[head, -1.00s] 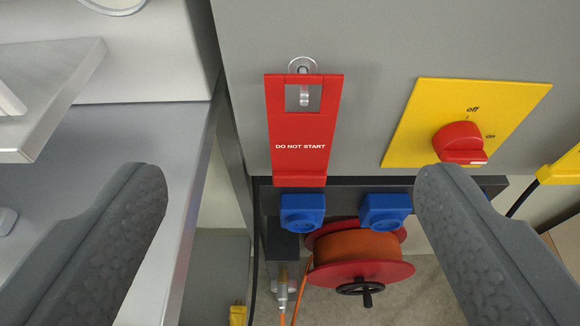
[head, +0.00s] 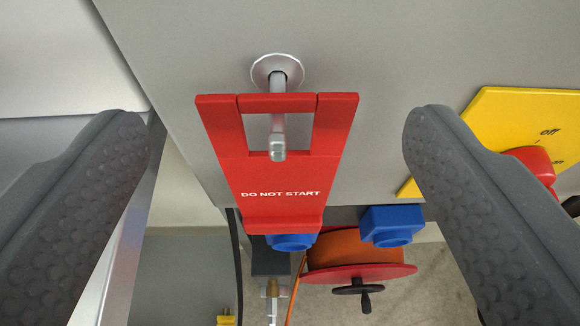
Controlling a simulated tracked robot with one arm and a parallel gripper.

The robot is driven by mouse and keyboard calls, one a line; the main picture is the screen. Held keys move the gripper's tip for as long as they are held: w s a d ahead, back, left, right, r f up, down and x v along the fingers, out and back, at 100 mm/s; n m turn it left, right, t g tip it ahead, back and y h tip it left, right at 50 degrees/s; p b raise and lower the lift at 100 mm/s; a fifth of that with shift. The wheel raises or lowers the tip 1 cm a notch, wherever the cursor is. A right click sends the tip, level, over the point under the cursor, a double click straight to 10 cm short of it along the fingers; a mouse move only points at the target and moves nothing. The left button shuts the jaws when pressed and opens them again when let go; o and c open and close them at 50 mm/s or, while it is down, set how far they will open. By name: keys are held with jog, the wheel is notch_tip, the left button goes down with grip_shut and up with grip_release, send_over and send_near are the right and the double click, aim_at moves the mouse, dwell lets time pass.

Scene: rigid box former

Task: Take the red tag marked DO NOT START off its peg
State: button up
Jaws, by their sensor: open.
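The red tag (head: 275,180) marked DO NOT START hangs on its metal peg (head: 277,130) on the grey cabinet face. The peg passes through the rectangular opening near the tag's top and its tip points toward me. A round silver flange (head: 278,66) sits at the peg's root. My gripper (head: 275,120) is open, with one dark textured finger left of the tag and the other right of it. Both fingers are apart from the tag, and nothing is between them and it.
A yellow switch plate (head: 520,110) with a red knob (head: 533,163) is at the right, partly behind my right finger. Below are blue fittings (head: 391,225), an orange hose reel (head: 355,250) and a black crank. A grey cabinet edge lies left.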

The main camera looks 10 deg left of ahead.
jog(key=shift+x, duration=1.15)
jog(key=c, duration=1.3)
jog(key=shift+r, duration=0.2)
jog(key=shift+r, duration=0.2)
jog(key=shift+s+d+f+b, duration=0.1)
jog(key=shift+s+d+b, duration=0.75)
jog(key=shift+s+b, duration=1.55)
jog(key=shift+s+d+r+b, duration=0.1)
jog(key=shift+s+d+b, duration=1.05)
jog(key=shift+s, duration=2.2)
jog(key=shift+s+d+f+b, duration=0.1)
jog(key=shift+s+d+b, duration=0.4)
jog(key=shift+s+b, duration=2.05)
jog(key=shift+s+p, duration=0.3)
jog(key=shift+p, duration=0.15)
